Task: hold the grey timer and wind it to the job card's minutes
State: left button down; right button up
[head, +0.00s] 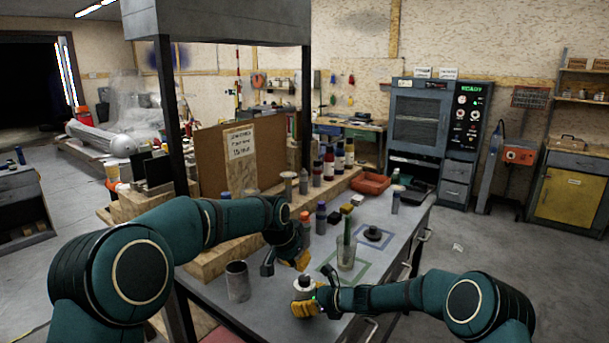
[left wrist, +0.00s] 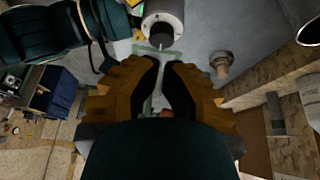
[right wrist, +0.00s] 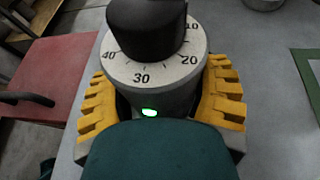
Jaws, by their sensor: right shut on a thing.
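The grey timer (right wrist: 150,85) has a black knob (right wrist: 147,25) and a white dial marked 10, 20, 30 and 40, with a lit green light on its side. My right gripper (head: 303,308) is shut around its body, above the bench's front. The knob's pointer cannot be seen. My left gripper (left wrist: 165,68) is empty, its fingertips a little apart, close to the timer and above it in the head view (head: 284,266). The timer (left wrist: 165,14) is just beyond those fingertips. The job card (head: 240,146) is on a brown board; its small last line seems to read 15 MIN.
A grey tin (head: 237,282) stands left of the timer on the grey bench. A clear beaker (head: 346,255) with a green-handled item stands right, by green and blue outlined squares. Bottles (head: 328,163) and a red tray (head: 370,181) are farther back.

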aim_at(300, 284)
pick_arm(q)
jog(key=shift+s+f, duration=0.2)
jog(key=shift+f, duration=3.2)
jog(key=shift+w+d, duration=0.35)
jog(key=shift+w, duration=0.2)
jog(key=shift+w+a, duration=0.1)
jog(key=shift+a, duration=0.05)
jog(key=shift+a, duration=0.1)
jog(key=shift+s+a, duration=0.15)
jog(key=shift+s, duration=0.15)
jog(key=shift+r, duration=0.15)
jog(key=shift+w+r, duration=0.1)
jog(key=shift+r, duration=2.8)
